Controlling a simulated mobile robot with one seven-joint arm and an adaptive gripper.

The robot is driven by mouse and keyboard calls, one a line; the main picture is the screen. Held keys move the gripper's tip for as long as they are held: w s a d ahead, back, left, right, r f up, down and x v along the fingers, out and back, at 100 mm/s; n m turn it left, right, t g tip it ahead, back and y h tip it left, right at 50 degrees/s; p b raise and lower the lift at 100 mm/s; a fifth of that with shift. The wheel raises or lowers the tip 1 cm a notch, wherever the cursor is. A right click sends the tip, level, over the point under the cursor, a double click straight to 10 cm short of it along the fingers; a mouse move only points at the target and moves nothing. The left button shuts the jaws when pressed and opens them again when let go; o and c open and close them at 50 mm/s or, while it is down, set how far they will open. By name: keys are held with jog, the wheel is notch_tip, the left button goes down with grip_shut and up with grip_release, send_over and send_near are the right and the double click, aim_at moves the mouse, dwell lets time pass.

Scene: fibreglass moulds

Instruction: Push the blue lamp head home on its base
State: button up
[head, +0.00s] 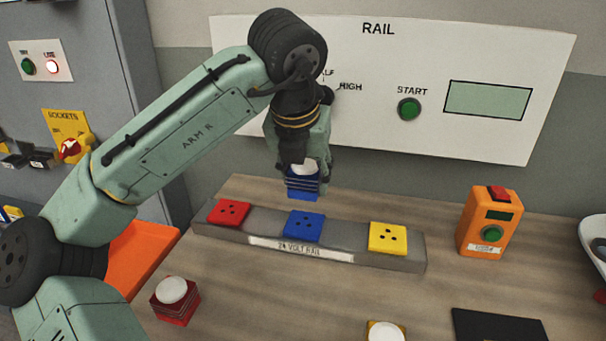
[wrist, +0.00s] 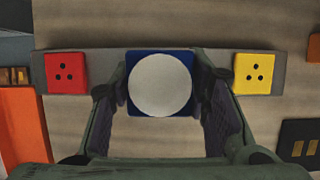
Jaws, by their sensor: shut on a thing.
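The blue lamp head (head: 303,186), with a white dome on top, is held upright between the fingers of my gripper (head: 305,168). In the wrist view the lamp head (wrist: 160,84) shows from above, with a finger at each side. The blue base (head: 304,226) is the middle socket on the grey rail and has several dark holes. In the head view the lamp head appears apart from the base, with a gap below it. In the wrist view the lamp head hides the base.
The 24 volt rail (head: 360,259) also carries a red base (head: 229,212) and a yellow base (head: 388,237). A red lamp head (head: 175,301) and a yellow lamp head (head: 385,332) stand in front. An orange tester (head: 489,222) stands right, beyond free tabletop.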

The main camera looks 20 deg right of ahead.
aim_at(306, 218)
jog(key=shift+f, duration=0.2)
notch_tip(306, 218, down, 6)
jog(key=b, duration=0.6)
jog(key=shift+r, duration=0.25)
jog(key=shift+r+p, duration=0.1)
jog(key=shift+p, duration=1.1)
dwell(1.5)
jog(key=shift+f+b, duration=0.3)
jog(key=shift+f, duration=0.4)
jog(key=o, duration=1.1)
jog(key=shift+o, duration=0.2)
jog(key=v, duration=1.2)
jog(key=shift+r, duration=0.1)
